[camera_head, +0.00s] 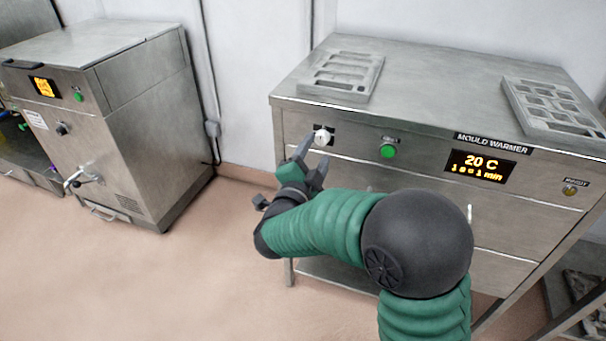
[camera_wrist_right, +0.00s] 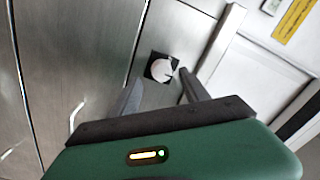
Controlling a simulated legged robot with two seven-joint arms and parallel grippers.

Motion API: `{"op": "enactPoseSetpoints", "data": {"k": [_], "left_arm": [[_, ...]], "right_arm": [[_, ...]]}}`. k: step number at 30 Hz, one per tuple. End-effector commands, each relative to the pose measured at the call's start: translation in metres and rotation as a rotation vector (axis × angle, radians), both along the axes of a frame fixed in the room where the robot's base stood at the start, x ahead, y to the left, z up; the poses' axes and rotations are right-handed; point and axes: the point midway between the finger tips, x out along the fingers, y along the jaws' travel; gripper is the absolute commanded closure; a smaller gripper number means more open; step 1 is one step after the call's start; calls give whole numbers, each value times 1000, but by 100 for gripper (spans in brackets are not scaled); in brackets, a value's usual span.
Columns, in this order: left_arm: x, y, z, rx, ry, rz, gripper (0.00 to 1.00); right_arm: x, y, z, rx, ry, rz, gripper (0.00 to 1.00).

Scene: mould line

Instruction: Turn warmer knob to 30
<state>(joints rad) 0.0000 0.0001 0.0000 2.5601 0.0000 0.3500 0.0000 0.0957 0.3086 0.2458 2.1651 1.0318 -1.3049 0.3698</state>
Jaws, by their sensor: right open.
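The mould warmer (camera_head: 430,125) is a steel cabinet at the right of the head view. Its white round knob (camera_head: 322,137) sits on a black plate at the left of the front panel. The display (camera_head: 480,167) reads 20 C, with a smaller line below it. My right gripper (camera_head: 312,165) is open, just below and in front of the knob. In the right wrist view the knob (camera_wrist_right: 162,69) shows beyond the open fingertips, nearer the right finger. Nothing is between the fingers. My left gripper is not in view.
A green button (camera_head: 388,151) is right of the knob on the same panel. Two mould trays (camera_head: 343,74) and (camera_head: 560,106) lie on the warmer's top. Another steel machine (camera_head: 130,110) stands at the left, with clear floor (camera_head: 170,275) between.

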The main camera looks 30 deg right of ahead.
Motion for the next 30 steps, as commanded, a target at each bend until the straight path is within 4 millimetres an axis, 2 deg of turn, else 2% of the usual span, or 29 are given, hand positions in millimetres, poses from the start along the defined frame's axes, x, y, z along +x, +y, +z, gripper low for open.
{"op": "enactPoseSetpoints", "data": {"k": [1, 6, 12, 18, 30], "left_arm": [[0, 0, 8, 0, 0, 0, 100], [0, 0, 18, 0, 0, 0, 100], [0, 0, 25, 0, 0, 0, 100], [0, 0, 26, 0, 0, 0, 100], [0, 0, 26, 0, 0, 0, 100]], "right_arm": [[-9, 13, 4, 0, 2, 7, 46], [-42, 51, 0, 0, 3, 8, 46], [-74, 86, -4, -1, 2, 5, 46], [-86, 98, -7, 0, 2, 2, 46], [-86, 98, -7, 1, 2, 1, 46]]}}
